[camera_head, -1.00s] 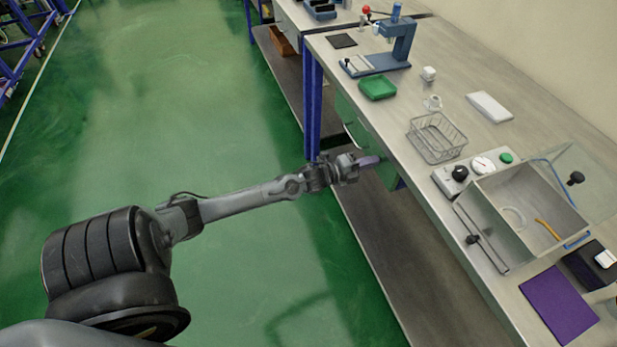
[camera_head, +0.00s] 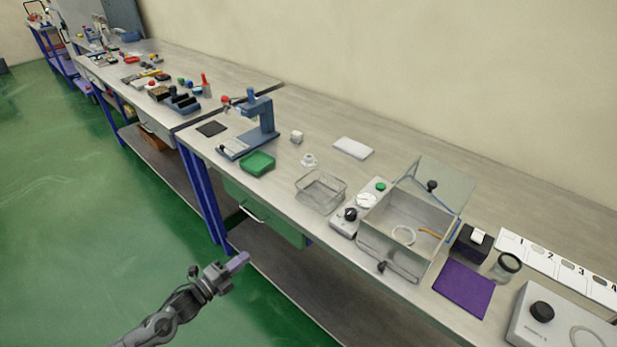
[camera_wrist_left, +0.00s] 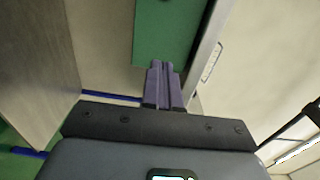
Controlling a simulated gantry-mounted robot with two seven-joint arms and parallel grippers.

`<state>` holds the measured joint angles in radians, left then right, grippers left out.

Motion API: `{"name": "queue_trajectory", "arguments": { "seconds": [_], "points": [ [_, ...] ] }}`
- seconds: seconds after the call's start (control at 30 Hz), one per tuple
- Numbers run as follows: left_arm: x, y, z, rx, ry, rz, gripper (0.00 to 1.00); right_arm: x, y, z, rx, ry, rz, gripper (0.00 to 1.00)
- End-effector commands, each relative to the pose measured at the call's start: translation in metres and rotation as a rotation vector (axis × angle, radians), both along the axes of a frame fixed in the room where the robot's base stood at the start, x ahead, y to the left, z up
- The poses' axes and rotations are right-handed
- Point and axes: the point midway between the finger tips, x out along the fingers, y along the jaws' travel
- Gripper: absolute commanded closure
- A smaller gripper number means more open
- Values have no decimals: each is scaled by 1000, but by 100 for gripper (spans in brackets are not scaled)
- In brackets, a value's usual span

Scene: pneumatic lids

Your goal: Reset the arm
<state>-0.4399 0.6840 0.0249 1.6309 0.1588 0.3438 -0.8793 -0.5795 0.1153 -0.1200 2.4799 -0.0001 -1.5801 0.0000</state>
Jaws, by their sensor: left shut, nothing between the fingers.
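My left gripper (camera_head: 238,262) has purple fingers and is in front of the workbench, below the level of its top, near the green drawer (camera_head: 262,212). The fingers are shut with nothing between them. In the left wrist view the two purple fingers (camera_wrist_left: 163,72) lie side by side, with the green drawer front (camera_wrist_left: 165,30) beyond them. The gripper appears apart from the bench. My right gripper is not in view.
Open floor (camera_head: 90,200) lies at the left.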

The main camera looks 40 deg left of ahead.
Motion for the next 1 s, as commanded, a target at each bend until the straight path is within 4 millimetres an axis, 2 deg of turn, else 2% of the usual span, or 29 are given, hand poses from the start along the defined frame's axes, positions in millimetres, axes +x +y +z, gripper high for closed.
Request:
{"name": "queue_trajectory", "arguments": {
  "seconds": [0.07,0.17,0.27,0.3,0.4,0.6,0.8,1.0],
  "points": [
    [-8,-6,-8,-26,14,9,100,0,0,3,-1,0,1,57],
    [-18,-31,-14,-89,14,12,100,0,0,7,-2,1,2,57],
    [-25,-72,-6,-180,10,7,100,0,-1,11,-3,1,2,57],
    [-27,-92,-3,-234,31,20,100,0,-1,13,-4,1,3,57],
    [-33,-136,4,-394,137,74,100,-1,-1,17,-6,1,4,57],
    [-51,-199,18,-710,410,217,100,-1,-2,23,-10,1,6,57],
    [-90,-238,35,-963,707,411,100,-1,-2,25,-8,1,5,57],
    [-135,-250,44,-1085,939,632,100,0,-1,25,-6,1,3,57]
  ]
}}
